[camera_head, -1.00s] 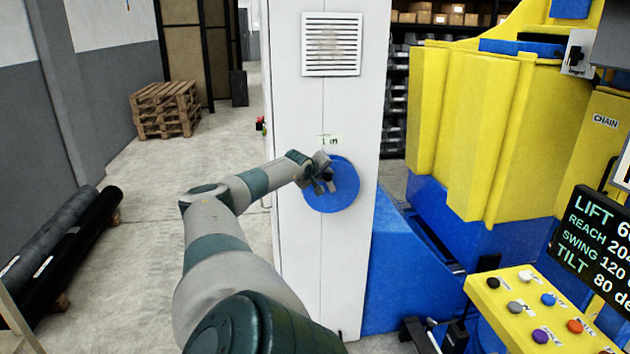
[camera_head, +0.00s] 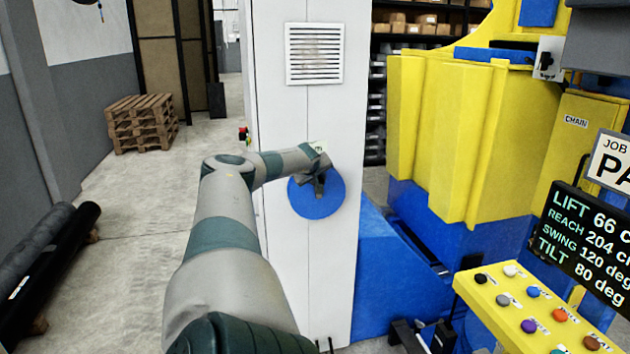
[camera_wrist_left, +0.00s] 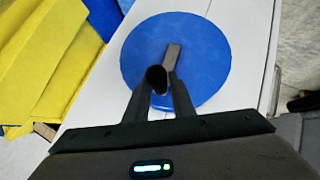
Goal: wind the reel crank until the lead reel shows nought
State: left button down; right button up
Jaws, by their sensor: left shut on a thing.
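The lead reel is a blue disc (camera_head: 325,207) on the front of a white cabinet. It also shows in the left wrist view (camera_wrist_left: 208,62). Its crank has a grey metal arm (camera_wrist_left: 174,54) and a dark round knob (camera_wrist_left: 156,78). My left gripper (camera_head: 319,184) is in front of the reel's upper middle and hides part of it. In the left wrist view its fingers (camera_wrist_left: 158,82) are closed around the knob. A small pale label (camera_head: 320,146) above the reel is partly hidden by my wrist, and its reading cannot be made out. My right gripper is out of view.
The white cabinet (camera_head: 279,120) has a vent (camera_head: 314,54) above the reel. A yellow and blue machine (camera_head: 470,130) stands to the right. A yellow button panel (camera_head: 500,310) and a dark readout (camera_head: 585,245) are at the lower right. Pallets (camera_head: 141,122) stand at the left.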

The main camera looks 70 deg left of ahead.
pick_arm(q)
jog(key=shift+s+d+f, duration=0.1)
jog(key=shift+f, duration=0.4)
jog(key=c, duration=1.6)
grip_release()
jog(key=shift+o, duration=0.2)
jog(key=shift+w+a+f, duration=0.15)
jog(key=shift+w+a, duration=0.05)
jog(key=shift+w, duration=0.2)
jog(key=shift+s+d+r, duration=0.15)
jog(key=shift+s+r, duration=0.05)
jog(key=shift+r, duration=0.15)
jog(key=shift+s+d+r+p, duration=0.2)
jog(key=shift+d+r+p, duration=0.1)
jog(key=shift+p, duration=0.65)
jog(key=shift+p+v, duration=1.05)
jog(key=shift+p, duration=0.15)
jog(key=b+v, duration=0.1)
jog(key=v, duration=1.2)
jog(key=shift+d+b, duration=0.3)
jog(key=shift+b, duration=0.05)
